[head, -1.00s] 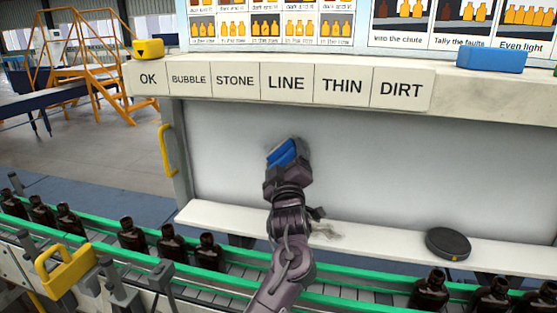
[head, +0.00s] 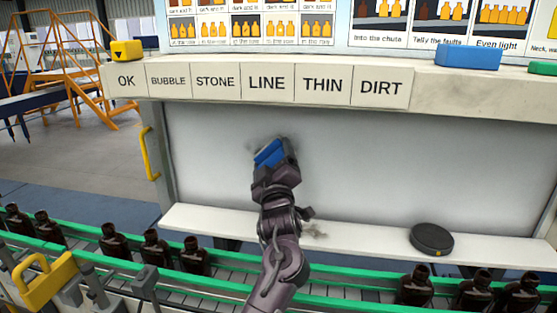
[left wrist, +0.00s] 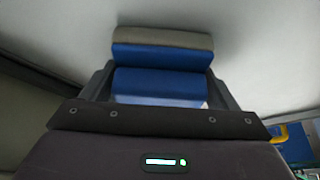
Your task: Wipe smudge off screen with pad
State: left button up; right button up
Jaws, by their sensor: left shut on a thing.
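The screen (head: 400,165) is a pale grey upright panel below the labelled ledge. A blue pad (head: 269,153) with a grey face is gripped by my left gripper (head: 274,166) at the screen's left-centre part. In the left wrist view the blue pad (left wrist: 160,82) sits between the two fingers, its grey side toward the pale surface. It is at or very near the screen; I cannot tell if it touches. A faint dark smudge (head: 258,143) shows beside the pad, partly hidden by pad and gripper. My right gripper is not in view.
A white shelf (head: 365,238) runs below the screen, with a round black puck (head: 431,239) on it at right. A conveyor (head: 345,299) with green rails carries several dark bottles in front. A yellow handle (head: 150,153) stands left of the screen. Blue block (head: 468,57) on the ledge.

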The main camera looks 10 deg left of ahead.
pick_arm(q)
jog(key=shift+w+a, duration=0.1)
jog(key=shift+a, duration=2.55)
jog(key=shift+a+f, duration=0.1)
jog(key=shift+a, duration=1.6)
jog(key=shift+d, duration=0.1)
jog(key=s+p, duration=0.1)
jog(key=s, duration=0.5)
jog(key=s, duration=0.3)
